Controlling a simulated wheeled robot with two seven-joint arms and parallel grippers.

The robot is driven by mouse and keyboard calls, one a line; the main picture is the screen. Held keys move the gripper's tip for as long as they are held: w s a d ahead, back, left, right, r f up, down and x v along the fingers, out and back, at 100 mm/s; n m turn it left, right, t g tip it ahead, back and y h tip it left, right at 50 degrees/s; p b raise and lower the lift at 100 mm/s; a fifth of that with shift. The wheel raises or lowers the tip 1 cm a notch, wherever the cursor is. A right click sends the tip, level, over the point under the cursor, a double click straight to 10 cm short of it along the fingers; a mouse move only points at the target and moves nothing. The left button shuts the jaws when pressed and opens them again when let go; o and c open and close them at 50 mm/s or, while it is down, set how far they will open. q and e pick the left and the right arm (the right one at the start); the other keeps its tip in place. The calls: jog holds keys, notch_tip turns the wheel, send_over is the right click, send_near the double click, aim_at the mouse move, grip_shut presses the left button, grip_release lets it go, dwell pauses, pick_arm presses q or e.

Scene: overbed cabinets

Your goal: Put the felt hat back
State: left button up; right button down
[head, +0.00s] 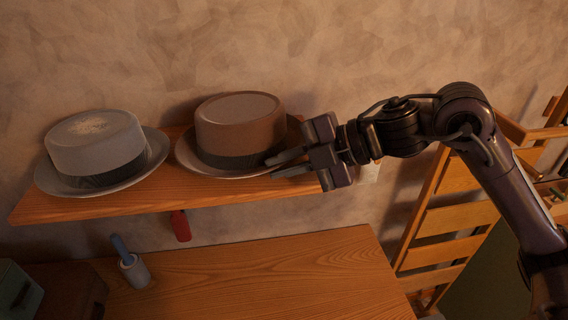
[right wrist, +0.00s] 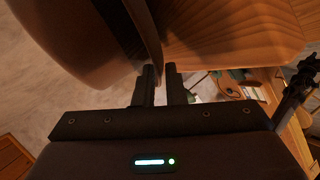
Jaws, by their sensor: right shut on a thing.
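A brown felt hat (head: 240,123) with a dark band is upright over the right part of the wooden wall shelf (head: 90,207). I cannot tell whether its brim rests fully on the board. My right gripper (head: 275,164) comes in from the right and is shut on the right side of the brim. In the right wrist view, the brim of the brown hat (right wrist: 88,40) runs down between the two fingers (right wrist: 160,75). A grey hat (head: 95,145) with a dark band sits on the shelf to the left. My left gripper is not in view.
A lower wooden surface (head: 260,275) lies below the shelf, mostly clear. A white holder with a blue handle (head: 133,270) stands on it. A red object (head: 181,226) hangs under the shelf. A wooden ladder-like frame (head: 440,220) stands at right.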

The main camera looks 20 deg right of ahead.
jog(key=shift+f, duration=0.15)
jog(key=shift+f+b, duration=0.55)
jog(key=shift+b, duration=0.05)
jog(key=c, duration=1.8)
grip_release()
jog(key=shift+c, duration=0.2)
jog(key=shift+o, duration=0.4)
jog(key=shift+f, duration=0.1)
jog(key=shift+s, duration=0.1)
